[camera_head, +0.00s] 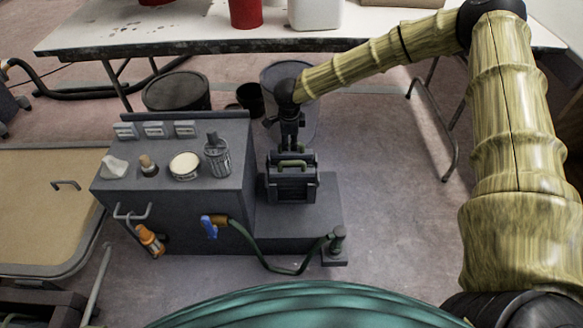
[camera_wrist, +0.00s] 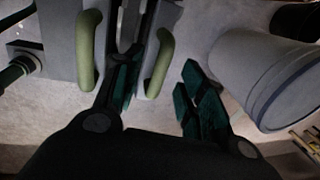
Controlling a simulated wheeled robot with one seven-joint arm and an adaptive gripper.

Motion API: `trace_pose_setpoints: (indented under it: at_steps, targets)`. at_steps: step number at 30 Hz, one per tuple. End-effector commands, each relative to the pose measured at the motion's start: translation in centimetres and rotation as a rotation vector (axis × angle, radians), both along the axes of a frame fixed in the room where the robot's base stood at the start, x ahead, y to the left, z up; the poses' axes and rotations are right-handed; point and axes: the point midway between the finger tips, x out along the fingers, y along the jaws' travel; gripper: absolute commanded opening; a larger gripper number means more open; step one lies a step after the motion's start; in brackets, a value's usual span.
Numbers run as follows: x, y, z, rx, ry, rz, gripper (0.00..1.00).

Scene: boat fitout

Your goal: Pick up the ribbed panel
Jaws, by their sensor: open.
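A dark grey, box-like piece that looks like the ribbed panel (camera_head: 292,187) stands on the low grey ledge beside the cabinet in the head view. It has a pale green handle (camera_head: 291,163) near its top. My gripper (camera_head: 290,150) is just above it, pointing down, and partly hides it. In the wrist view my gripper (camera_wrist: 160,85) is open, its two dark green-padded fingers apart. Two curved green handles show there, a left one (camera_wrist: 88,50) and a right one (camera_wrist: 160,64). The right handle appears between the fingers; I cannot tell whether either finger touches it.
The grey cabinet (camera_head: 180,215) at left carries a cup, a round tin and other small items. A green hose (camera_head: 275,265) loops in front. A grey bin (camera_head: 307,115) stands close behind my gripper. A white table (camera_head: 380,30) is at the back. Floor at right is clear.

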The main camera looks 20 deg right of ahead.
Motion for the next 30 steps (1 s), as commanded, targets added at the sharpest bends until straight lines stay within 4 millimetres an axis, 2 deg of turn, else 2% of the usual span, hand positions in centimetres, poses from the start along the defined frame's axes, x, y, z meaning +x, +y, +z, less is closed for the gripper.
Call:
trace_pose_setpoints:
  at_steps: [1, 7, 16, 23, 30]
  targets:
    - [0.1, -0.3, -1.2, 0.000, 0.002, -0.001, 0.41]
    - [0.6, -0.7, -3.5, 0.000, 0.001, -0.001, 0.41]
    - [0.7, -0.7, -3.9, 0.000, 0.001, -0.001, 0.41]
    - [0.7, -0.7, -3.9, 0.000, 0.001, -0.001, 0.00]
    - [0.8, -0.7, -3.8, 0.000, 0.000, -0.001, 0.00]
